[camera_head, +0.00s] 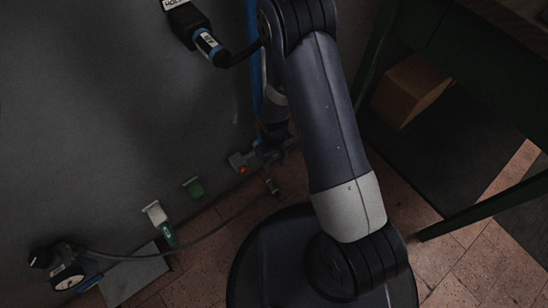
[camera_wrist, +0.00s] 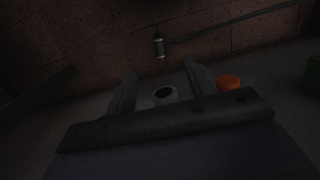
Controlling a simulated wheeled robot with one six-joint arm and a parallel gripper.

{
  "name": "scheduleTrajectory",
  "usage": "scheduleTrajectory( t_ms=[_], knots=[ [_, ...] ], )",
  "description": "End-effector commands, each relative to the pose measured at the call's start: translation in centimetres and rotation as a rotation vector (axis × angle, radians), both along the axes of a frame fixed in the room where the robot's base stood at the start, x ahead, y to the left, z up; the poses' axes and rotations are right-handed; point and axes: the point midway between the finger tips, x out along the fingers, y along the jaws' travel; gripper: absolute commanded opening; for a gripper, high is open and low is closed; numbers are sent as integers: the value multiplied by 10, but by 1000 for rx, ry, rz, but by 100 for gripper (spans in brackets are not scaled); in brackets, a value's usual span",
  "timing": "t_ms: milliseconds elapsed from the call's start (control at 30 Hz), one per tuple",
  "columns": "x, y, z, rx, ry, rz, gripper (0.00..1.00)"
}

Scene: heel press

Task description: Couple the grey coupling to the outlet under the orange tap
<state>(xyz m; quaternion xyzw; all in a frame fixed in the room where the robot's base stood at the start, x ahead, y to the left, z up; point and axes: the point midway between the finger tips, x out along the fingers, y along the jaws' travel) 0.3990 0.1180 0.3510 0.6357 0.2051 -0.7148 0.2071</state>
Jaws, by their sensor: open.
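The grey coupling (camera_head: 272,186) is a small cylinder on the end of a thin dark hose, low near the floor. It also shows in the wrist view (camera_wrist: 159,47), beyond the fingertips and apart from them. The orange tap (camera_head: 238,162) is on the grey wall side, and shows in the wrist view (camera_wrist: 229,83) just right of the right finger. A round, pale-rimmed opening (camera_wrist: 165,93), apparently the outlet, shows between the fingers. My gripper (camera_wrist: 161,71) is open, with nothing gripped. In the head view, my gripper (camera_head: 272,143) is dark and partly hidden by my arm.
A cardboard box (camera_head: 410,90) and a dark table leg (camera_head: 485,207) stand at right. Tiled floor lies below.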

Motion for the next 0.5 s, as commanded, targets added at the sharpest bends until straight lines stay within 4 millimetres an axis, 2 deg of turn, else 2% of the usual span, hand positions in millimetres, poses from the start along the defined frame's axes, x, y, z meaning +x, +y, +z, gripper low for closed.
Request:
scheduleTrajectory(
  t_ms=[33, 100, 300, 500],
  knots=[
    [27, 10, 57, 32, -90, 3, 52],
    [25, 9, 67, 29, -83, 2, 52],
    [19, 6, 78, 25, -67, 1, 52],
    [19, 5, 74, 23, -65, -1, 52]
  ],
)
